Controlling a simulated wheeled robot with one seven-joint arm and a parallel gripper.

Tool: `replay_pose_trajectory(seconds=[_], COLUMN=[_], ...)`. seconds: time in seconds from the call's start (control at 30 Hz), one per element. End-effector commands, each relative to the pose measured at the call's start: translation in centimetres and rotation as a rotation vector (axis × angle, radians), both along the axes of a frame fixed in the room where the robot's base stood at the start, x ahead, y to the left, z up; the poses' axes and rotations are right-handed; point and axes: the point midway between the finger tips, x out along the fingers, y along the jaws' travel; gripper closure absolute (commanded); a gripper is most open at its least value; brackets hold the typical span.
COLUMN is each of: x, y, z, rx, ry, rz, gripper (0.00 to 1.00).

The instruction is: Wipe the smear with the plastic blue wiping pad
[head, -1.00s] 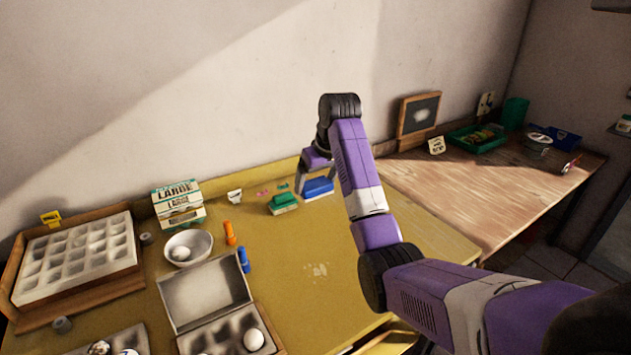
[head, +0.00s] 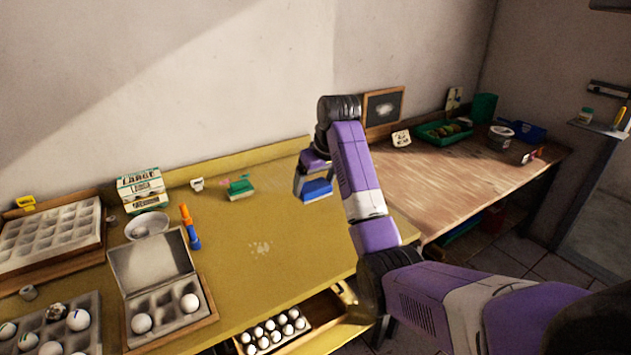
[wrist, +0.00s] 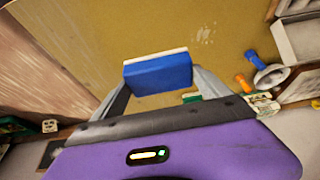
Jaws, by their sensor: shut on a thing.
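The blue wiping pad (head: 316,189) is between the fingers of my gripper (head: 309,186), near the back right of the yellow table (head: 300,237). In the wrist view the blue pad (wrist: 158,74) shows large, with a pale layer on its far side, and my gripper (wrist: 160,84) is shut on it. I cannot tell whether the pad touches the table. A pale, speckled smear (head: 260,248) lies on the open middle of the table, left of and nearer than the pad. It also shows in the wrist view (wrist: 205,35).
A green pad (head: 240,189) lies left of my gripper. An open drawer of eggs (head: 320,318) is below the front edge. The table around the smear is clear.

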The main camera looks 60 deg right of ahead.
Motion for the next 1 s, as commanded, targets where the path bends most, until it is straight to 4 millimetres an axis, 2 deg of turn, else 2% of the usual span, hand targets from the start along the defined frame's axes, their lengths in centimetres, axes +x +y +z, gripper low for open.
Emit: replay_pose_trajectory(seconds=[0.37, 0.57, 0.67, 1.0], x=[-0.2, -0.6, -0.8, -2.0], y=[5.2, 10.0, 13.3, 29.4], z=[-2.7, -5.3, -7.1, -15.4], rx=[0.001, 0.002, 0.003, 0.004], ry=[0.001, 0.002, 0.003, 0.005], rz=[0.062, 0.117, 0.156, 0.347], gripper=[0.46, 0.46, 0.46, 0.46])
